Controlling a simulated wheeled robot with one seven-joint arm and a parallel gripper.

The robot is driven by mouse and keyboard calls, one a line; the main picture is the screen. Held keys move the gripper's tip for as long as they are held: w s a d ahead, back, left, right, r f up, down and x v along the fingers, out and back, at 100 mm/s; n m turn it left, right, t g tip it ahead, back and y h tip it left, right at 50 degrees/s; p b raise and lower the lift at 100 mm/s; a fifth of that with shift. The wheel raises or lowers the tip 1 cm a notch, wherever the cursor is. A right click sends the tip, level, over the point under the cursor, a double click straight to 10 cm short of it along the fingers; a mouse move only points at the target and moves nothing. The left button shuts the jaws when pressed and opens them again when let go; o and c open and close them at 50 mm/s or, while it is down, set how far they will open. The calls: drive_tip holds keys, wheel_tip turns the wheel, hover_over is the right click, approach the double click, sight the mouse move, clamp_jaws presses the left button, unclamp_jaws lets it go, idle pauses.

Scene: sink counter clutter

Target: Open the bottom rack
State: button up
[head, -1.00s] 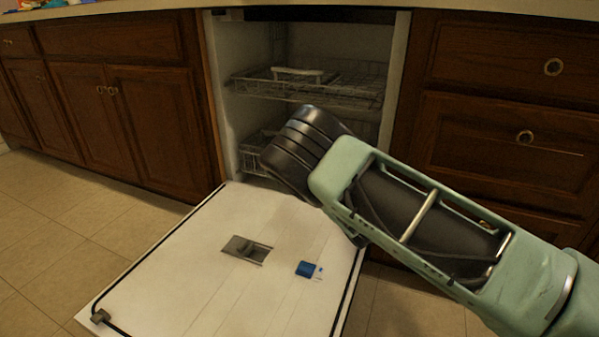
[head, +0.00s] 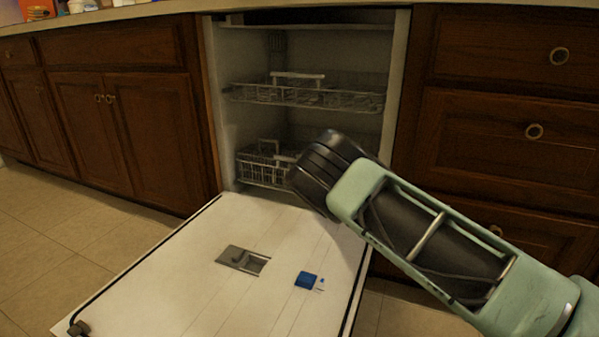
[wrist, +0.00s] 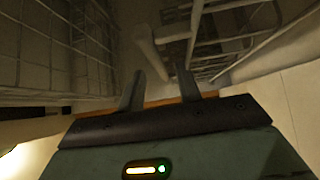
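The bottom rack (head: 262,165) is a pale wire basket low inside the open dishwasher, behind the hinge end of the lowered door. Its right part is hidden behind my dark wrist in the head view. My gripper (wrist: 158,82) shows two dark fingers standing apart in the wrist view, with nothing clearly held between them. In the head view the fingers are hidden behind my wrist. Wire racking fills the left and upper right of the wrist view, and a pale bar lies beyond the fingers. I cannot tell whether the fingers touch any wire.
The dishwasher door (head: 190,290) lies lowered, with a dispenser and a blue item on its inner face. The upper rack (head: 300,95) sits inside above. Wooden drawers (head: 510,130) stand close on the right, cabinets (head: 150,130) on the left. Tiled floor is clear at left.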

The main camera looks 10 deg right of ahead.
drive_tip(key=shift+w+a, duration=0.1)
drive_tip(key=shift+w, duration=0.75)
clamp_jaws()
drive_tip(key=s+a+p, duration=0.5)
drive_tip(key=s+a, duration=0.7)
drive_tip(key=s, duration=0.5)
drive_tip(key=s+a+p, duration=0.5)
drive_tip(key=s+a, duration=0.7)
drive_tip(key=s, duration=0.4)
drive_tip(key=s+a+p, duration=0.4)
drive_tip(key=s+a, duration=0.8)
drive_tip(key=s, duration=0.5)
drive_tip(key=shift+s+a+p, duration=0.3)
drive_tip(key=shift+a+p, duration=0.05)
drive_tip(key=shift+p, duration=0.05)
drive_tip(key=shift+s+a, duration=0.1)
unclamp_jaws()
